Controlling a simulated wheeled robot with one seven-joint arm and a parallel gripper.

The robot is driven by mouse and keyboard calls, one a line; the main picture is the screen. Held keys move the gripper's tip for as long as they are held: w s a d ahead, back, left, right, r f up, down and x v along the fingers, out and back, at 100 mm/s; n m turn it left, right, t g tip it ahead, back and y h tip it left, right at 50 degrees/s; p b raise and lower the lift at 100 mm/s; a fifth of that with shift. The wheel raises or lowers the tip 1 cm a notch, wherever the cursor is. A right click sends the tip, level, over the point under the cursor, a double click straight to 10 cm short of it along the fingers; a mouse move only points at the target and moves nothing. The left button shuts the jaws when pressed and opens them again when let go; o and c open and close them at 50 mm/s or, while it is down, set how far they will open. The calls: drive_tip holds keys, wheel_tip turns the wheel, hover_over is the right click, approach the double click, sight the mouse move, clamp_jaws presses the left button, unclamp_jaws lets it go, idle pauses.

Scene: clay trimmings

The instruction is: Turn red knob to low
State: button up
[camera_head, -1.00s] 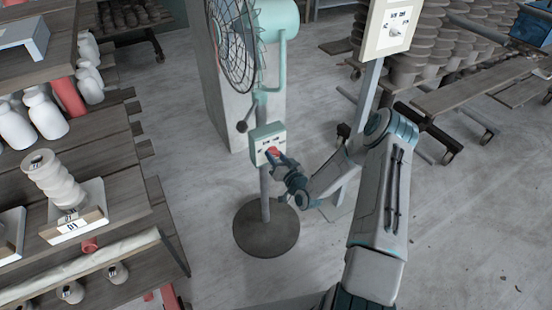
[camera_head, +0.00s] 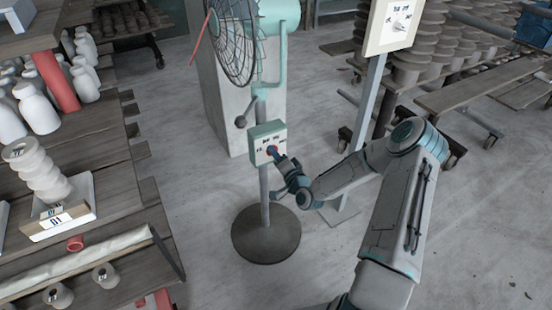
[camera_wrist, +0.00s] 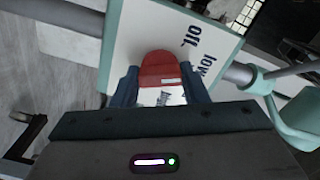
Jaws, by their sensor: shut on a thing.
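The red knob (camera_wrist: 158,68) is on the pale face of a small control box (camera_head: 264,144) on the fan's pole. In the wrist view the knob sits between my gripper's two fingers, which are shut on it. My gripper (camera_head: 276,155) reaches the box from the lower right in the head view and covers much of the knob. The labels "off" and "low" show on the box face (camera_wrist: 130,45) in the wrist view; other lettering is partly hidden by the fingers. The knob's exact pointing is hard to tell.
The fan (camera_head: 232,40) stands on a round dark base (camera_head: 266,234). Shelves with white bottles (camera_head: 37,108) and stacked pots (camera_head: 38,172) fill the left. Grey floor lies open between.

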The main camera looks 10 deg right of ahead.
drive_tip(key=shift+m, duration=0.3)
drive_tip(key=o, duration=1)
drive_tip(key=v, duration=1.4)
drive_tip(key=shift+r, duration=0.1)
